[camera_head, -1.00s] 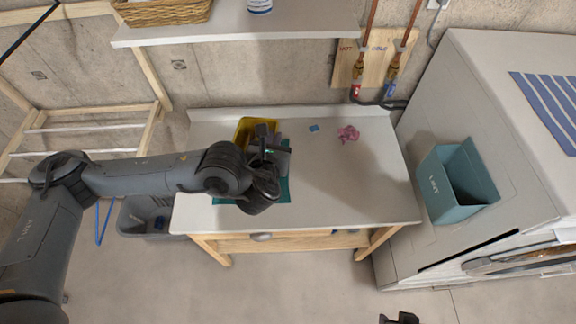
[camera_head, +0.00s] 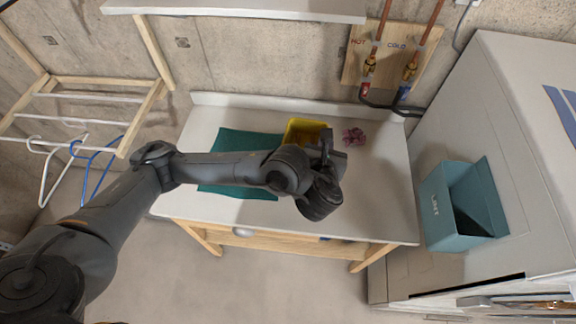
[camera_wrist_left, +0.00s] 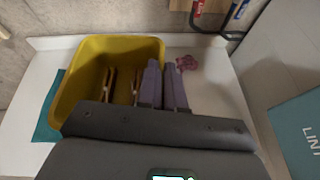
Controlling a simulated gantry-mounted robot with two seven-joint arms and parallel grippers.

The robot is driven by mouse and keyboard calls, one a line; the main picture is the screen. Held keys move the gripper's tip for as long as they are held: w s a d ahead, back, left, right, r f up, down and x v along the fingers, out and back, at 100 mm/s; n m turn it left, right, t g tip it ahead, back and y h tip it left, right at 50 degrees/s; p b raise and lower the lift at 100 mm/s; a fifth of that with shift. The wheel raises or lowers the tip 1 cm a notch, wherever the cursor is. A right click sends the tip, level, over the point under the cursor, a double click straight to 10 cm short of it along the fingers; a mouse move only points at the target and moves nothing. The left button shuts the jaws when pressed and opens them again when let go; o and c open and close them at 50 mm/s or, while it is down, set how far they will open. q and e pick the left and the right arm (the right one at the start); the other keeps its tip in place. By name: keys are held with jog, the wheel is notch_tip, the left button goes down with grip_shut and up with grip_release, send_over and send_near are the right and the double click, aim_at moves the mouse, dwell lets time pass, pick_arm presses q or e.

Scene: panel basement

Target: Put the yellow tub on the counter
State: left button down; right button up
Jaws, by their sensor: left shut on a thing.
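The yellow tub (camera_head: 303,130) is over the back middle of the white counter (camera_head: 375,205), right of the teal mat (camera_head: 232,146). My left gripper (camera_head: 328,146) is at the tub's right side and partly hides it in the head view. In the left wrist view the tub (camera_wrist_left: 82,75) is open-topped, and my left gripper's two fingers (camera_wrist_left: 164,85) are shut on its right wall. Thin brown items (camera_wrist_left: 109,84) show inside it. I cannot tell whether its base touches the counter. My right gripper is not in view.
A crumpled pink cloth (camera_head: 354,136) lies just right of the tub. A teal lint bin (camera_head: 437,205) is on the white appliance at the right. A shelf (camera_head: 240,8) overhangs the back. The counter's front right is clear.

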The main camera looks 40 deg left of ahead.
pick_arm(q)
jog(key=shift+d+f+n+y+b, duration=0.3)
jog(key=shift+d+f+b, duration=2.6)
jog(key=shift+f+b, duration=1.65)
jog(key=shift+d+f+n+y+b, duration=0.25)
jog(key=shift+d+f+b, duration=2.65)
jog(key=shift+f+b, duration=1.65)
jog(key=shift+g, duration=0.3)
jog(key=shift+w+a+f+b, duration=1.1)
jog(key=shift+w+a+f, duration=0.35)
jog(key=shift+f, duration=0.25)
jog(key=shift+w+a+f+b, duration=1.15)
jog(key=shift+w+a+f, duration=0.1)
jog(key=shift+a+f, duration=0.35)
jog(key=shift+w+a+f+b, duration=1.1)
jog(key=shift+w+a+f, duration=0.3)
jog(key=shift+f, duration=0.35)
jog(key=c, duration=1.7)
grip_release()
jog(key=shift+f, duration=0.15)
jog(key=o, duration=0.4)
